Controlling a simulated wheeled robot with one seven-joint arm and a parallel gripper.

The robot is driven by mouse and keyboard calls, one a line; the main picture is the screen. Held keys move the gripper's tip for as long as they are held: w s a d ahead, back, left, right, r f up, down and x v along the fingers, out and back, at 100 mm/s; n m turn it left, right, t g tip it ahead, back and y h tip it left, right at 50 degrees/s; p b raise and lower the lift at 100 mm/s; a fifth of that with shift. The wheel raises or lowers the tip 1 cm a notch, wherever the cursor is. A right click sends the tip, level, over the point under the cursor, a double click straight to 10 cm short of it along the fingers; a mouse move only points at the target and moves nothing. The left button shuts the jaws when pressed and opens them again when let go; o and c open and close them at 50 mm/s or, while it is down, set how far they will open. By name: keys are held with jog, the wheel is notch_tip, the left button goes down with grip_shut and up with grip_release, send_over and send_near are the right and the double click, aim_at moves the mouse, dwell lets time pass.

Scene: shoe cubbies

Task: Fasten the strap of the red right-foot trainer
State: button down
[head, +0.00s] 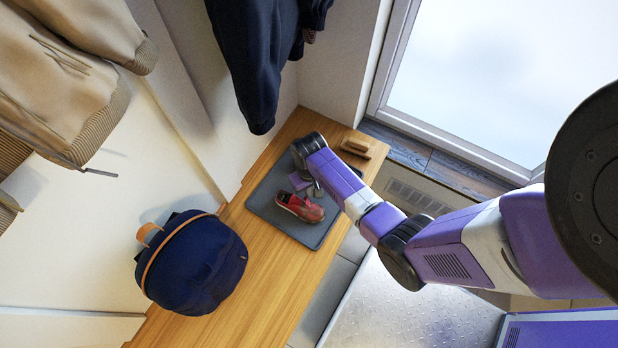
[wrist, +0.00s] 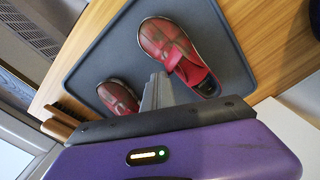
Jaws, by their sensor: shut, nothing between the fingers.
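Two red trainers lie on a grey tray. One trainer (head: 299,207) shows whole in the head view, and in the wrist view it appears to be the larger trainer (wrist: 180,52), with a bright red band across its opening. The other trainer (wrist: 118,96) is partly hidden behind my gripper in the wrist view and is covered by my arm in the head view. I cannot tell which is the right foot, nor whether a strap is open. My gripper (wrist: 157,86) is shut and empty, its fingers over the tray between the two trainers.
The grey tray (head: 262,197) lies on a wooden bench (head: 262,275). A dark blue bag (head: 195,265) stands on the bench to the left. Wooden brushes (head: 357,148) lie beyond the tray. A dark garment (head: 255,60) and beige clothing (head: 65,75) hang above.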

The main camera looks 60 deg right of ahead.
jog(key=shift+s+a+p, duration=0.15)
jog(key=shift+a+p, duration=0.3)
jog(key=shift+a, duration=1)
jog(key=shift+s+a+p, duration=0.15)
jog(key=shift+a+p, duration=0.25)
jog(key=shift+a, duration=1.1)
jog(key=shift+f, duration=0.15)
notch_tip(320, 180, up, 9)
jog(key=p, duration=0.8)
jog(key=shift+p, duration=0.4)
notch_tip(320, 180, up, 8)
jog(key=shift+f, duration=0.1)
